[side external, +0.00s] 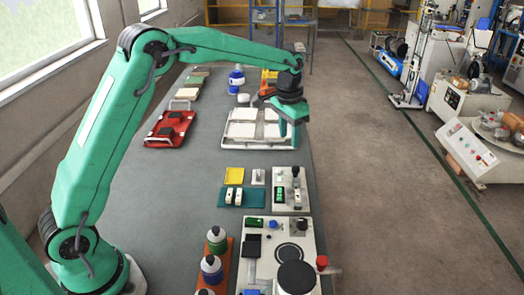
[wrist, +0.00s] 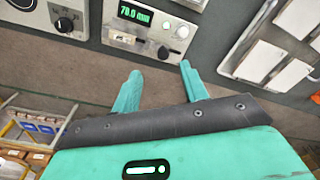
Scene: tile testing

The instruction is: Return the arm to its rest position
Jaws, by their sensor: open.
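My green arm reaches over the bench in the side view, with my gripper (side external: 290,130) pointing down near the right edge of the white tile rack (side external: 228,144). The rack holds several pale tiles (side external: 243,130). In the wrist view, my gripper (wrist: 160,84) has its two green fingers spread apart with nothing between them. A meter with a green display (wrist: 134,13) lies just beyond the fingers. The tile rack (wrist: 232,58) also shows at the right of that view.
Bottles (side external: 212,268) and an instrument panel (side external: 262,262) stand in front. A blue-and-white container (side external: 236,78) stands behind. The bench between red tray and bottles is clear.

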